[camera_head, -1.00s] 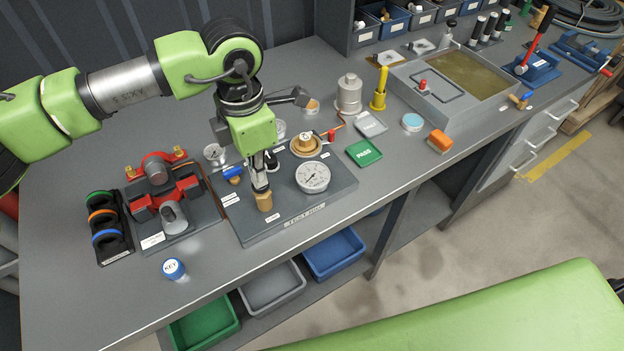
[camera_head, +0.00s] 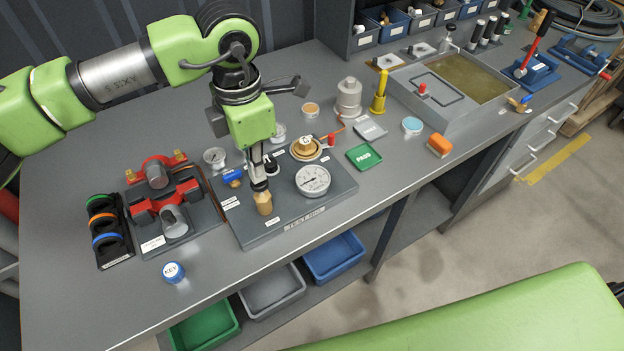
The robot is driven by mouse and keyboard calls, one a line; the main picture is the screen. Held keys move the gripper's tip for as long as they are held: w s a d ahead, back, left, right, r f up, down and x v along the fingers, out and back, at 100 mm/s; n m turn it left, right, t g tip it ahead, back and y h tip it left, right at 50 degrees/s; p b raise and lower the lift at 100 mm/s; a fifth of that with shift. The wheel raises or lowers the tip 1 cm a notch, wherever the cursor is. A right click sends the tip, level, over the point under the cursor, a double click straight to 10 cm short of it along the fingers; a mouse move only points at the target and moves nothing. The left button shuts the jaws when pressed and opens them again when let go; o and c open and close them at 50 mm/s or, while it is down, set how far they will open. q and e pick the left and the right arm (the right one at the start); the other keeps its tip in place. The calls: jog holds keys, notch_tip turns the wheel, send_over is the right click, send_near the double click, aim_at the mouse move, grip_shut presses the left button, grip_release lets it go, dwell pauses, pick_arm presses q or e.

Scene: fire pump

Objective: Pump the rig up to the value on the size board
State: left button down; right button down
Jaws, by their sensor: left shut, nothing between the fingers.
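The test rig (camera_head: 282,228) is a grey plate on the bench labelled TEST RIG. On it are a large white dial gauge (camera_head: 313,180), a brass round fitting (camera_head: 305,149), a blue-handled valve (camera_head: 232,175) and a tan hexagonal-looking knob (camera_head: 264,204) near the front. A smaller gauge (camera_head: 214,157) stands at its back left. The large gauge's needle is too small to read. My left gripper (camera_head: 259,186) points down, shut and empty, at the top of the tan knob; I cannot tell if it touches. I cannot make out a size board. My right gripper is not in view.
A green PASS card (camera_head: 364,156) and a grey tank (camera_head: 440,105) lie right. The front bench edge is clear.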

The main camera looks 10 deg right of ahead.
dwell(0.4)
pick_arm(q)
jog(key=shift+f+b, duration=1.7)
jog(key=shift+f, duration=0.05)
jog(key=shift+r, duration=0.15)
jog(key=shift+r+p, duration=0.5)
jog(key=shift+r, duration=1.1)
jog(key=shift+f, duration=0.1)
